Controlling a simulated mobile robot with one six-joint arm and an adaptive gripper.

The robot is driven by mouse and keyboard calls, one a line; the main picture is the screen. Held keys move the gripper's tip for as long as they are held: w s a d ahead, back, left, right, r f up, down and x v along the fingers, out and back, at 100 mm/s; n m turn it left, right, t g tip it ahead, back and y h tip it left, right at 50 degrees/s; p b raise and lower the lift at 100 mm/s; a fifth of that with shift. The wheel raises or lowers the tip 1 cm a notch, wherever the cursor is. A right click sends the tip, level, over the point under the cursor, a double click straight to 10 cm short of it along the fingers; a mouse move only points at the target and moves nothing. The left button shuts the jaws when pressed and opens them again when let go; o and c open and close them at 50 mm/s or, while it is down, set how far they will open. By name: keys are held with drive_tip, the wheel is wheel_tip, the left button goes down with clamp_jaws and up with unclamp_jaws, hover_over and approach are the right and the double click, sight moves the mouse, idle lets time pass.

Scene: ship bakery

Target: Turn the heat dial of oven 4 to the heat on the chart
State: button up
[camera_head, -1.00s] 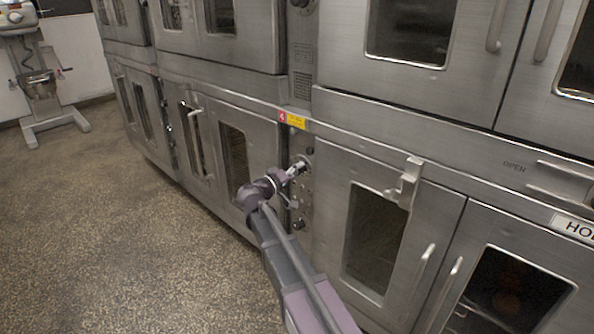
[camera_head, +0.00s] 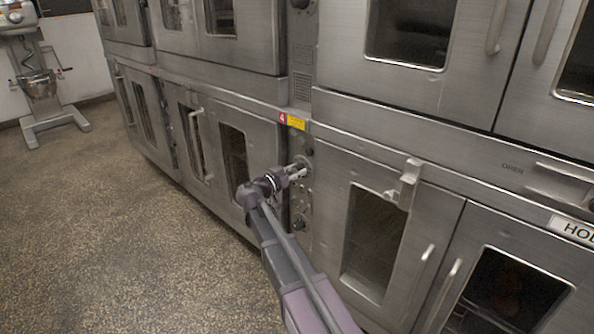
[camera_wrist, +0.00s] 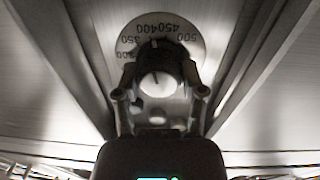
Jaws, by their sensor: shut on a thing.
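The heat dial (camera_wrist: 160,82) of oven 4 shows in the wrist view between my fingertips, in front of a round scale plate (camera_wrist: 144,30). Blurred numbers from about 300 to 500 run around the plate's top. My gripper (camera_head: 298,172) is shut on the dial, with one finger on each side. It reaches the control strip under the red and yellow "4" label (camera_head: 291,121) in the head view. The chart is not seen.
A second knob (camera_head: 300,223) sits lower on the same strip. An oven door (camera_head: 332,195) with a protruding latch handle (camera_head: 407,182) stands close to the right of my arm. More ovens line the wall. The floor (camera_head: 110,230) on the left is clear, with a mixer (camera_head: 42,88) behind.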

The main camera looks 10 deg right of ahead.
drive_tip(key=shift+w+a+m, duration=0.1)
drive_tip(key=shift+w+m, duration=0.1)
drive_tip(key=shift+m, duration=2)
drive_tip(key=o, duration=1.2)
drive_tip(key=shift+c, duration=0.2)
drive_tip(key=shift+s, duration=0.1)
drive_tip(key=v, duration=1.2)
